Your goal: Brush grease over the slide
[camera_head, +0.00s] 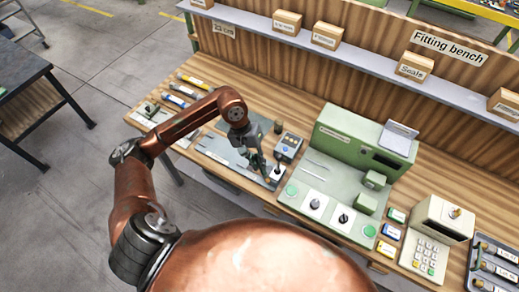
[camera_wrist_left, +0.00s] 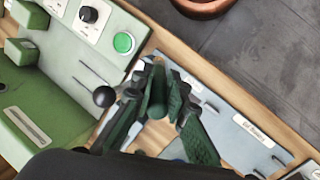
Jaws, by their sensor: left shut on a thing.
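My left gripper (camera_head: 259,168) points down over the right end of a grey-blue plate (camera_head: 222,151) on the bench. In the left wrist view its fingers (camera_wrist_left: 160,98) are shut on a dark green, round-ended handle (camera_wrist_left: 156,98). I cannot see bristles, so I cannot tell if it is the brush. The grey-blue plate, with white labels, also shows in the left wrist view (camera_wrist_left: 232,128). A black ball knob (camera_wrist_left: 104,96) is just left of the fingers there. I cannot pick out the slide or grease with certainty. My right gripper is not in view.
A green machine (camera_head: 345,140) with a panel of knobs and green buttons (camera_head: 316,206) stands right of the gripper. Coloured tubes (camera_head: 180,92) lie at the left. A shelf with cardboard boxes (camera_head: 326,36) runs behind.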

